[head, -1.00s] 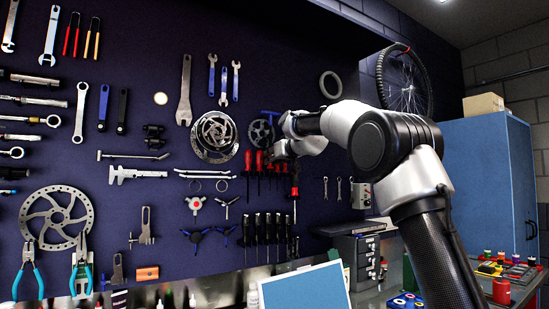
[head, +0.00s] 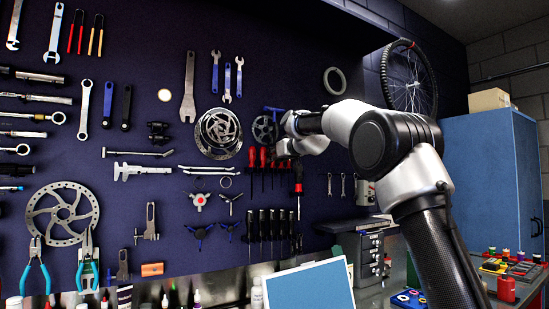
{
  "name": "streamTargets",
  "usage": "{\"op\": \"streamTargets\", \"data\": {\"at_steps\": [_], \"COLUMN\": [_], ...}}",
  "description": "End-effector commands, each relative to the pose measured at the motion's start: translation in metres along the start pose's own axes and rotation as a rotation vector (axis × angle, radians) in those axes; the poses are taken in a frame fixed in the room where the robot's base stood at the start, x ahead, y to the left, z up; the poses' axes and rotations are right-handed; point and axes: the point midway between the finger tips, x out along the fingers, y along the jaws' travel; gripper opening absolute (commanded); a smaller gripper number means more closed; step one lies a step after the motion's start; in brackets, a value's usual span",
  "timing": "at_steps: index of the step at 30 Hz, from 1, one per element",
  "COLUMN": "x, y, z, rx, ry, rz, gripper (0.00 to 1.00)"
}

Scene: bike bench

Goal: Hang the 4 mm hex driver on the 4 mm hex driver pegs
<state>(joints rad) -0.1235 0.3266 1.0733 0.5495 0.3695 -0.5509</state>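A red-handled hex driver (head: 298,188) hangs upright with its thin shaft pointing down, in front of the dark tool wall. My gripper (head: 297,173) is small and dark here, partly hidden by my arm's wrist, and appears shut around the driver's handle. Several red-handled drivers (head: 262,157) hang in a row just left of my gripper. The 4 mm pegs cannot be made out; my gripper and wrist cover part of the wall there. Whether the held driver touches the wall cannot be told.
Black-handled drivers (head: 262,224) hang below the red row. Two small wrenches (head: 336,184) hang to the right. A grey drawer unit (head: 367,252) and a blue-faced panel (head: 310,287) stand below. A blue cabinet (head: 490,180) is at the right.

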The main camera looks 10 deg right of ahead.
Motion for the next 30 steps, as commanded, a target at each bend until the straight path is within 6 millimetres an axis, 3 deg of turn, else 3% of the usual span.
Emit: {"op": "streamTargets", "data": {"at_steps": [1,3,14,17,30], "x": [0.0,0.0,-0.003,-0.016,-0.105], "y": [0.0,0.0,0.0,0.001,0.0], "z": [0.0,0.0,0.0,-0.001,-0.001], "rx": [0.0,0.0,0.0,-0.001,0.0], "ry": [0.0,0.0,0.0,0.001,0.0], "rz": [0.0,0.0,0.0,0.001,0.001], "gripper": [0.35,0.46,0.46,0.46,0.46]}}
